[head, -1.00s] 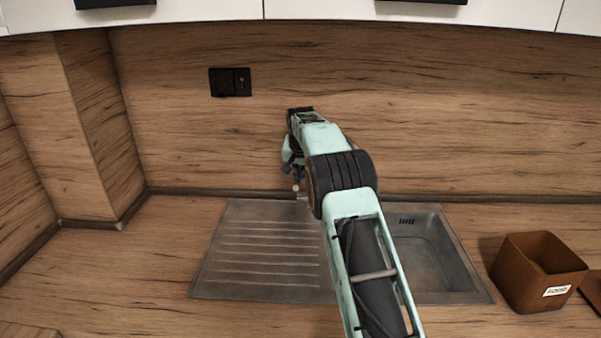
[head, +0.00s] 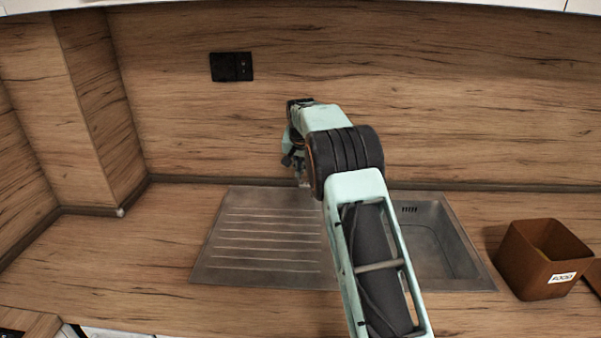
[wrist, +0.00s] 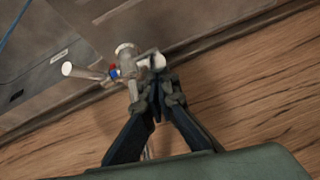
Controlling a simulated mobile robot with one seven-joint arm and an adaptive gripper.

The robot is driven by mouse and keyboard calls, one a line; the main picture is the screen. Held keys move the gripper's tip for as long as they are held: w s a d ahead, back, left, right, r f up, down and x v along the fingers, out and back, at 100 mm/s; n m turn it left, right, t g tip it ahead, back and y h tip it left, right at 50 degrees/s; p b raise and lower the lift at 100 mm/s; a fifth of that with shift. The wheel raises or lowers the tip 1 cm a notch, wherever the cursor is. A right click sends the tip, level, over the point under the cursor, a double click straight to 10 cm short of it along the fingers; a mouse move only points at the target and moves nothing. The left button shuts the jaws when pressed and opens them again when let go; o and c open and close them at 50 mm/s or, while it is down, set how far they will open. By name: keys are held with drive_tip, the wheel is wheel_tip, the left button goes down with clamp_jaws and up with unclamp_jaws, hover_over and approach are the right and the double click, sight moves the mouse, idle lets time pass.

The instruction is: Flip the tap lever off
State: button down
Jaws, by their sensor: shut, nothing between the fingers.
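The metal tap (wrist: 127,62) stands by the back edge of the sink in the wrist view, with a red and blue mark on it. A pale-ended rod (wrist: 78,70) sticks out to its left, and a short piece with a pale round end (wrist: 157,62) sticks out to its right. I cannot tell for certain which is the lever. My gripper (wrist: 157,95) is shut and empty, its fingertips close to the right-hand piece; whether they touch is unclear. In the head view my arm hides most of the tap.
The steel sink has a ribbed drainer (head: 262,240) on the left and a basin (head: 430,240) on the right. A brown labelled box (head: 540,262) stands right of it. A black socket (head: 231,67) is on the wood splashback. The counter left of the sink is clear.

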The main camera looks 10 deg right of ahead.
drive_tip(key=s+f+t+b, duration=0.1)
drive_tip(key=b, duration=0.5)
drive_tip(key=s+f+t+b, duration=0.1)
drive_tip(key=b, duration=0.5)
drive_tip(key=s+f+t+b, duration=0.1)
drive_tip(key=s+b, duration=0.1)
drive_tip(key=b, duration=0.4)
drive_tip(key=shift+a+f+t+h, duration=0.3)
drive_tip(key=shift+f, duration=0.1)
drive_tip(key=shift+s+f, duration=0.1)
drive_tip(key=v, duration=1.2)
drive_tip(key=shift+r, duration=0.3)
